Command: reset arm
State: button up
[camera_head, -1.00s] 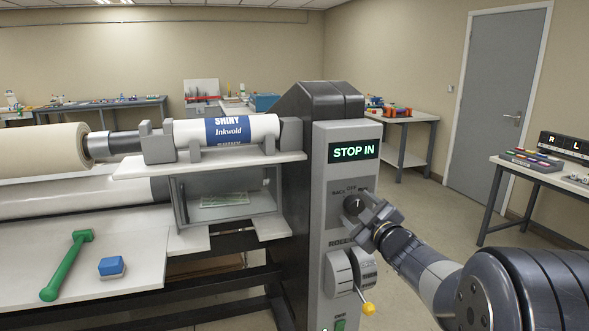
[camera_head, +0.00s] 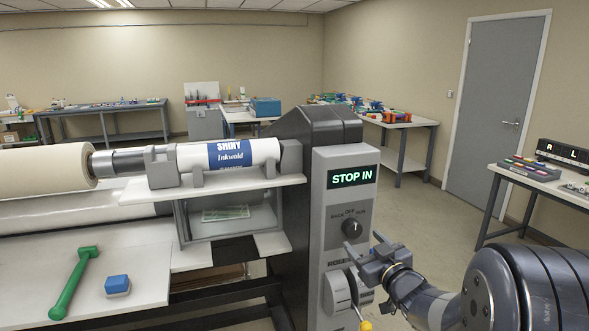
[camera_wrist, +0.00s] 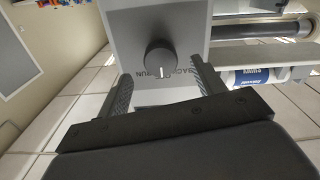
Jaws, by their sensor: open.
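My gripper (camera_head: 366,262) is open and empty in the head view, in front of the grey control panel and a little below and right of its black rotary knob (camera_head: 352,229). A gap shows between gripper and knob. In the wrist view my gripper (camera_wrist: 160,88) has its two fingers spread, with the knob (camera_wrist: 160,57) beyond them, between and above the tips. My arm reaches in from the lower right.
Below the knob is a grey roller lever with a yellow-tipped handle (camera_head: 366,325), close under my gripper. The laminator's left shelf holds a green hammer-like tool (camera_head: 75,280) and a blue block (camera_head: 117,284). A table (camera_head: 540,170) stands right; open floor lies between.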

jog(key=v, duration=0.6)
jog(key=shift+b, duration=0.35)
